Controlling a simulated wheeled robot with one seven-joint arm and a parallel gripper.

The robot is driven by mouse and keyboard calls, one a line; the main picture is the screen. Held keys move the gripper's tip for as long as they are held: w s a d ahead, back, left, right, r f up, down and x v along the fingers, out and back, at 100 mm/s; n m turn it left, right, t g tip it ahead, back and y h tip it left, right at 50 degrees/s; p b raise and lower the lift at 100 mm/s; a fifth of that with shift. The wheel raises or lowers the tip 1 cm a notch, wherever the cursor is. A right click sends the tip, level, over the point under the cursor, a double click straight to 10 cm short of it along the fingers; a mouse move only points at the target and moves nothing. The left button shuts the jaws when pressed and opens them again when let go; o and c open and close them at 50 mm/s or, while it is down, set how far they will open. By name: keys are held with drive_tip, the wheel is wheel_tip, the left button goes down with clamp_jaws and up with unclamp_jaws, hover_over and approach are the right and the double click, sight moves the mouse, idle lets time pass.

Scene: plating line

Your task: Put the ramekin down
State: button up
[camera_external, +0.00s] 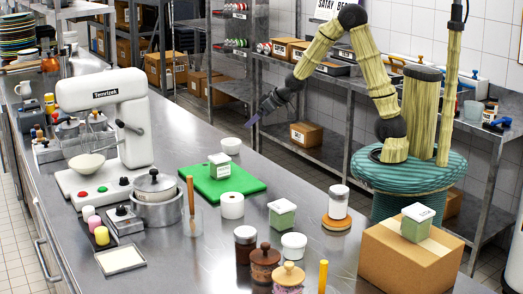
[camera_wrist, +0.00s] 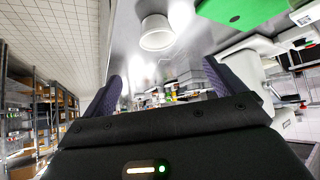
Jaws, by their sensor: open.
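A white ramekin (camera_external: 231,145) stands upright on the steel counter, just behind the green board and near the counter's right-hand edge. It also shows in the wrist view (camera_wrist: 157,32), beyond my fingertips and apart from them. My gripper (camera_external: 252,119) is open and empty, up and to the right of the ramekin in the external view. In the wrist view, its two dark purple fingers (camera_wrist: 162,82) stand wide apart with nothing between them.
The green board (camera_external: 222,184) carries a labelled container (camera_external: 219,166). A white mixer (camera_external: 128,120) and a pot (camera_external: 157,203) stand to the left. Jars and a second white bowl (camera_external: 293,246) crowd the near counter. A cardboard box (camera_external: 411,255) stands front right. Shelves line the wall behind.

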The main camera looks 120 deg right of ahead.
sight(231, 147)
drive_tip(key=shift+s+d, duration=0.3)
drive_tip(key=shift+d, duration=0.1)
drive_tip(key=p+x, duration=0.1)
drive_tip(key=x, duration=1.1)
drive_tip(key=shift+r+p, duration=0.1)
drive_tip(key=shift+p, duration=0.25)
drive_tip(key=shift+w+d+f, duration=0.1)
drive_tip(key=shift+f, duration=0.1)
drive_tip(key=shift+a+p+x, duration=0.25)
drive_tip(key=shift+p+x, duration=0.6)
drive_tip(key=shift+x, duration=1.7)
drive_tip(key=shift+w+f, duration=0.1)
drive_tip(key=shift+w, duration=0.05)
drive_tip(key=shift+c, duration=0.2)
